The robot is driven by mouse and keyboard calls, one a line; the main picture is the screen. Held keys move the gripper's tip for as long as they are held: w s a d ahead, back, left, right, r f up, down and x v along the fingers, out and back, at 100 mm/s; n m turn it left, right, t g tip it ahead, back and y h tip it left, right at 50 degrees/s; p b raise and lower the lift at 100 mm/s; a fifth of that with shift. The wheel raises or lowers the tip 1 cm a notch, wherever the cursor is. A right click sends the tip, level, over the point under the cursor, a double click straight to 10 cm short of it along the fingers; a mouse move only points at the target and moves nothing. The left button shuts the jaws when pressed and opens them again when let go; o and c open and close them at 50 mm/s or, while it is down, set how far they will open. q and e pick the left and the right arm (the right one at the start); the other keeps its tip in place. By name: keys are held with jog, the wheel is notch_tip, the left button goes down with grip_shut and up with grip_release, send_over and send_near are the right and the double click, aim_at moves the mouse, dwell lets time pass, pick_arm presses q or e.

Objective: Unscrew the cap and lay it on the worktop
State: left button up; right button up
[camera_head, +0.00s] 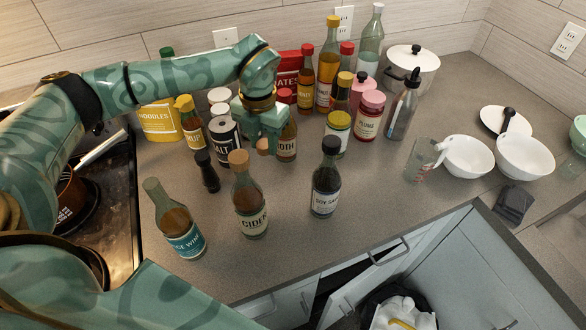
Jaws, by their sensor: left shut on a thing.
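My left gripper (264,128) reaches in from the left and points down over the worktop (335,240). It is shut on a small tan, rounded thing (265,146) that looks like a cap; the fingers hide part of it. The cider bottle (250,205) stands upright just in front of the gripper, with a tan top. The rice wine bottle (177,222) stands to its left, and its green neck shows no clear cap. The soy sauce bottle (326,180) with a black cap stands to the right. My right gripper is not in view.
Close behind the gripper stand a broth bottle (287,140), a salt can (226,142) and several jars and bottles. A small dark bottle (207,172) is left of the cider. White bowls (467,157) stand at the right. The worktop between soy sauce and measuring cup (421,160) is clear.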

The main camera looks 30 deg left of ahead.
pick_arm(q)
jog(key=b, duration=0.3)
send_near(269, 189)
notch_tip(269, 189, down, 2)
jog(key=shift+w+f+b, duration=0.1)
jog(key=shift+f+b, duration=0.15)
jog(key=shift+b, duration=0.2)
jog(key=shift+f+b, duration=0.35)
jog(key=shift+f, duration=1.75)
jog(key=shift+f, duration=0.1)
jog(key=o, duration=1.1)
notch_tip(269, 189, up, 12)
jog(key=shift+r+p, duration=0.15)
jog(key=shift+p, duration=0.85)
